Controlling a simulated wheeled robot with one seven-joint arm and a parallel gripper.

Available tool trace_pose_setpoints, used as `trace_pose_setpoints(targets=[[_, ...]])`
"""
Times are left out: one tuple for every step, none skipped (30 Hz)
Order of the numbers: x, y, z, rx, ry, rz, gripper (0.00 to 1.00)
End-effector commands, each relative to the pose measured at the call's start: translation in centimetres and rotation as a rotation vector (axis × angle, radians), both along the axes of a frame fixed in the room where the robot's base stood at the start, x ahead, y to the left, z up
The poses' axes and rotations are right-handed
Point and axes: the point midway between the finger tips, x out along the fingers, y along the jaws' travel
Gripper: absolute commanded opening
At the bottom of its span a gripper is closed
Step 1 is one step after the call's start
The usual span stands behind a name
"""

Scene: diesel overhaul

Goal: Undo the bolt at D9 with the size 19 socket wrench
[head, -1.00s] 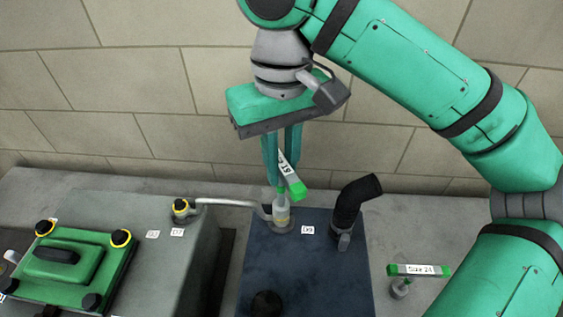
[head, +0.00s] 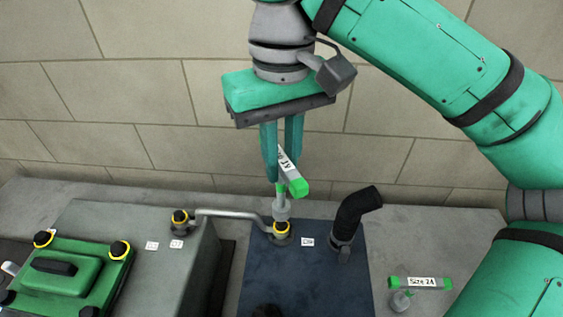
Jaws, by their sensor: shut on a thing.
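My gripper (head: 283,176) is shut on the socket wrench (head: 298,187), which has a green-ended handle and a white label only partly readable. The wrench hangs tilted, with its grey socket (head: 282,211) pointing down. The bolt at D9 (head: 281,230) has a black head and a yellow ring. It sits on the pipe's right end flange, beside the D9 label (head: 307,242). The socket is right above the bolt head, which shows below it; I cannot tell whether they touch.
A black bent hose (head: 352,215) rises right of the bolt at D9. A size 24 wrench (head: 420,283) stands at the right. A green cover (head: 70,268) with bolts is at the left.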

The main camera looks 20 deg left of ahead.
Motion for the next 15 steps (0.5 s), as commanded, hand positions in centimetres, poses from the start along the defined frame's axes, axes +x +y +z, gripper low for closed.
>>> trace_pose_setpoints(targets=[[0.0,0.0,0.0,0.000,0.000,0.000,0.00],[0.0,0.0,0.0,0.000,0.000,0.000,0.00],[0.0,0.0,0.0,0.000,0.000,0.000,0.00],[0.0,0.0,0.0,0.000,0.000,0.000,0.00],[0.0,0.0,0.1,0.000,0.000,0.000,0.00],[0.0,0.0,0.3,-0.001,-0.001,0.000,0.00],[0.0,0.0,0.6,-0.001,-0.001,-0.001,0.00],[0.0,0.0,0.9,-0.001,-0.001,0.000,0.00],[0.0,0.0,1.4,-0.001,-0.001,-0.001,0.00],[0.0,0.0,1.8,-0.001,-0.002,-0.001,0.00],[0.1,0.0,2.2,-0.001,-0.002,-0.002,0.00],[0.0,0.0,2.7,-0.001,-0.002,-0.002,0.00],[0.0,0.0,3.1,-0.001,-0.002,-0.002,0.00],[0.0,0.0,3.4,-0.001,-0.001,-0.003,0.00],[0.0,0.0,3.9,-0.001,-0.001,-0.002,0.00]])
